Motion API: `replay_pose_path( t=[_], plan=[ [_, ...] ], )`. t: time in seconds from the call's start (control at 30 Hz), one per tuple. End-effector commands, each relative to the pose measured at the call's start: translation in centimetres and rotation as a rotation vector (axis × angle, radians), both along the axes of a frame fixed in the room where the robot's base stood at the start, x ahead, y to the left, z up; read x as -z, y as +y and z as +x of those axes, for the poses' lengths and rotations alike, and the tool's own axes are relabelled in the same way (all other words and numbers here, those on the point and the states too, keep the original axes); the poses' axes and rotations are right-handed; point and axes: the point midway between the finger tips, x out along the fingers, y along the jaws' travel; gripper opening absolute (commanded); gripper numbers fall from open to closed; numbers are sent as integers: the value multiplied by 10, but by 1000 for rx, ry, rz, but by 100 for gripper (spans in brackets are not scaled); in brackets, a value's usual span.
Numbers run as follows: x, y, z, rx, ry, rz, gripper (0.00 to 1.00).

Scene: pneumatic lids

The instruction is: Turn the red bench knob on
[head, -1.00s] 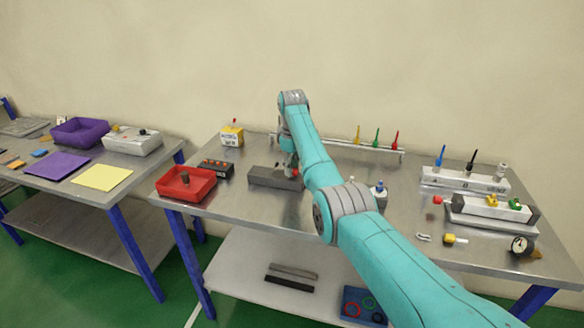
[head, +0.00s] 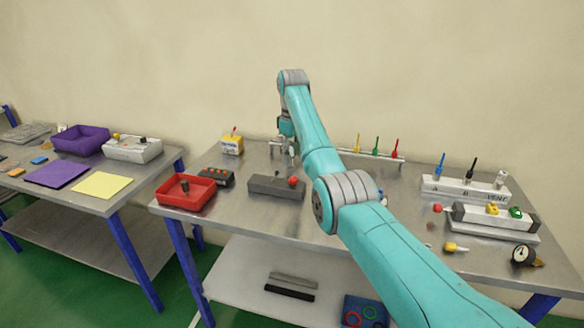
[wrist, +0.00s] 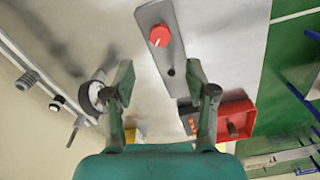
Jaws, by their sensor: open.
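The red knob (head: 292,181) sits at the right end of a long grey block (head: 268,187) on the middle bench. In the wrist view the knob (wrist: 160,36) shows a short pale mark on its top, and the grey block (wrist: 154,14) runs on beneath it with a small dark spot (wrist: 171,72) farther along. My gripper (head: 291,156) is above and behind the block in the head view, apart from the knob. In the wrist view my gripper (wrist: 159,80) has its fingers spread wide with nothing held. The knob lies beyond the fingertips.
A red tray (head: 165,197) and a dark box with buttons (head: 216,175) stand left of the block. A yellow box (head: 232,144) and a rail with coloured levers (head: 375,153) are behind. White valve blocks (head: 466,192) and a gauge (head: 522,256) stand at right.

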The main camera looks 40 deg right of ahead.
Motion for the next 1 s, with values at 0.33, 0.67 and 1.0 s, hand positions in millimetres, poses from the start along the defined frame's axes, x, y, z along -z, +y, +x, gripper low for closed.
replay_pose_path(
  t=[0.33, 0.67, 1.0],
  plan=[
    [-34, 0, 0, 0, 1, 0, 57],
    [-36, 0, 0, 0, 1, 0, 57],
    [-36, 0, 0, 0, 0, 0, 57]
  ],
)
